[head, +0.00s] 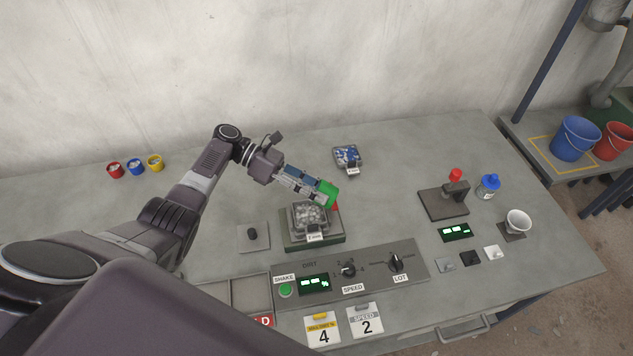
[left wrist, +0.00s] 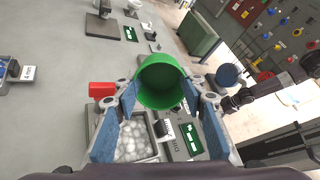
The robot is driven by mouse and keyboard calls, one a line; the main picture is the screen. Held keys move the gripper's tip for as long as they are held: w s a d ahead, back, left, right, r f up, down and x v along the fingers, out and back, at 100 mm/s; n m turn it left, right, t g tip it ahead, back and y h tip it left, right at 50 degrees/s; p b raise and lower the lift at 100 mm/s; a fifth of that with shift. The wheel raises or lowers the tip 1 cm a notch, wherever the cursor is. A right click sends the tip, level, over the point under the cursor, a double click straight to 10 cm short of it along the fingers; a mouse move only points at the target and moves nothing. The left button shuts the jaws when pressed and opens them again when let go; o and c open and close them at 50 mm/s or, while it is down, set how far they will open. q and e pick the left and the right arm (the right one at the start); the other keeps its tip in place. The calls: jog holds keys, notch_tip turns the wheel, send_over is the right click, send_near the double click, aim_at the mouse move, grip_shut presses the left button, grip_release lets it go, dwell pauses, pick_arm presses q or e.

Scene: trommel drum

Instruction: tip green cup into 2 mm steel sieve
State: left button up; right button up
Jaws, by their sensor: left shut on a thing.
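The green cup (head: 328,193) is tilted on its side, just above and to the back right of a steel sieve (head: 294,222). My left gripper (head: 315,188) is shut on the cup. In the left wrist view the green cup (left wrist: 160,82) sits between the blue-padded fingers, and no contents can be made out inside it. The sieve is full of pale grey lumps and sits on a green-grey base. A small label hangs on its front, too small to read surely. My right gripper is not in view.
A red block (left wrist: 101,90) stands close by the sieve. Behind is another tray (head: 347,156) with blue and white pieces. Red, blue and yellow cups (head: 136,166) stand at the back left. A control panel (head: 380,268) lies in front. The bench's back middle is clear.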

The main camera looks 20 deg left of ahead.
aim_at(324, 186)
pick_arm(q)
jog(key=shift+d+r+y+p, duration=0.1)
jog(key=shift+r+y+p, duration=0.2)
jog(key=shift+r+p, duration=0.35)
jog(key=shift+f, duration=0.15)
jog(key=shift+w+d+r+g+y, duration=0.15)
jog(key=shift+d+r+y, duration=0.1)
jog(key=shift+r+y, duration=0.95)
jog(key=shift+s+d+r+g+y, duration=0.15)
jog(key=shift+d+r+y, duration=0.1)
jog(key=shift+r+y, duration=0.9)
notch_tip(324, 186, up, 3)
jog(key=y, duration=0.3)
jog(key=shift+w+d+y, duration=0.15)
jog(key=shift+y, duration=0.1)
jog(key=shift+d+r+g+y, duration=0.15)
jog(key=shift+r+g+y, duration=0.15)
jog(key=shift+r+y, duration=0.4)
notch_tip(324, 186, up, 6)
jog(key=y, duration=0.3)
jog(key=shift+r, duration=0.2)
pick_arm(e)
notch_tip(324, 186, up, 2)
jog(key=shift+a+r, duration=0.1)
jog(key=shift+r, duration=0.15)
pick_arm(q)
jog(key=shift+a, duration=0.25)
